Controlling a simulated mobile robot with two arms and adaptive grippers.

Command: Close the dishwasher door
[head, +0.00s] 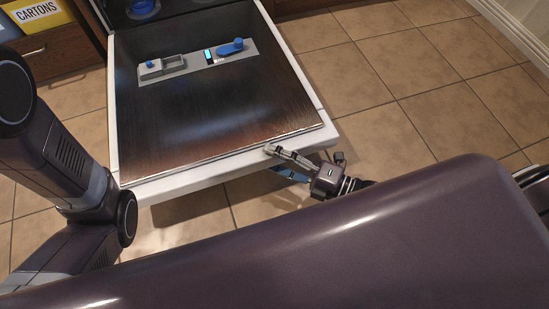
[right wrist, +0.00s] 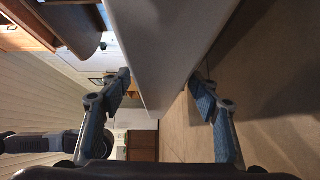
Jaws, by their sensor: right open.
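The dishwasher door (head: 235,167) is lowered open and lies about flat, with its dark inner panel facing up and a white rim around it. My right gripper (head: 287,168) is at the door's near edge, close to the near right corner, one finger above the edge and one below. In the right wrist view the white door edge (right wrist: 165,60) runs between the two spread fingers of the right gripper (right wrist: 163,82). The jaws are open; whether either finger touches the door is unclear. My left arm comes in at the left, but its gripper is not visible.
A grey dispenser strip (head: 190,66) with blue parts sits on the door's inner panel. A dark wooden cabinet (head: 62,45) with a yellow "CARTONS" label (head: 35,10) stands at the far left. Tiled floor (head: 420,80) to the door's right is clear up to the wall.

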